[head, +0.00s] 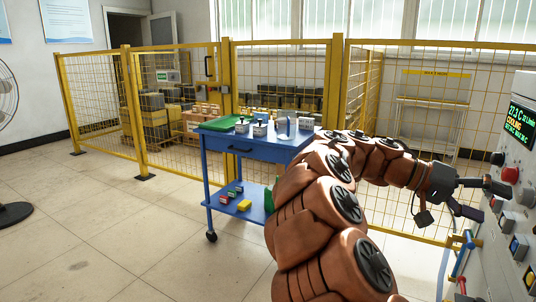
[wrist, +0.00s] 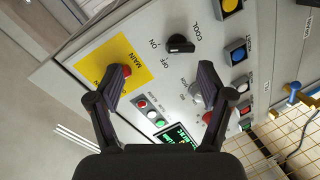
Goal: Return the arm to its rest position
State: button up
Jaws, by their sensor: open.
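My arm stretches from the bottom of the head view toward the right edge. My gripper (head: 484,199) is open and empty in front of the grey control panel (head: 491,255). In the wrist view my gripper's two fingers (wrist: 163,78) are spread apart, with the panel face (wrist: 147,75) between and beyond them. A yellow plate marked MAIN (wrist: 127,55) with a red knob lies behind the left finger. A black COOL knob (wrist: 180,44) sits above the gap. I cannot tell whether a fingertip touches the panel.
The panel's display (head: 521,121) shows green text and a yellow "COOLING" line. A blue cart (head: 232,143) with small items stands left of my arm. Yellow mesh fencing (head: 140,115) runs behind it. A fan (head: 8,95) stands far left.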

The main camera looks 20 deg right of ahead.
jog(key=s+a+r+n+t+y+p, duration=0.2)
jog(key=a+n+t+y+p, duration=0.1)
jog(key=a+p, duration=0.7)
jog(key=s+a+r+n+t+y+p, duration=0.2)
jog(key=a+n+p, duration=0.4)
jog(key=a+p, duration=0.4)
jog(key=s+a+r+n+t+y+p, duration=0.3)
jog(key=a+p, duration=0.7)
jog(key=a, duration=0.7)
jog(key=s+n+t+y, duration=0.1)
jog(key=n+y, duration=0.1)
jog(key=shift+s+a+y, duration=0.15)
jog(key=shift+s+y, duration=0.1)
jog(key=shift+y, duration=0.05)
jog(key=shift+r, duration=0.1)
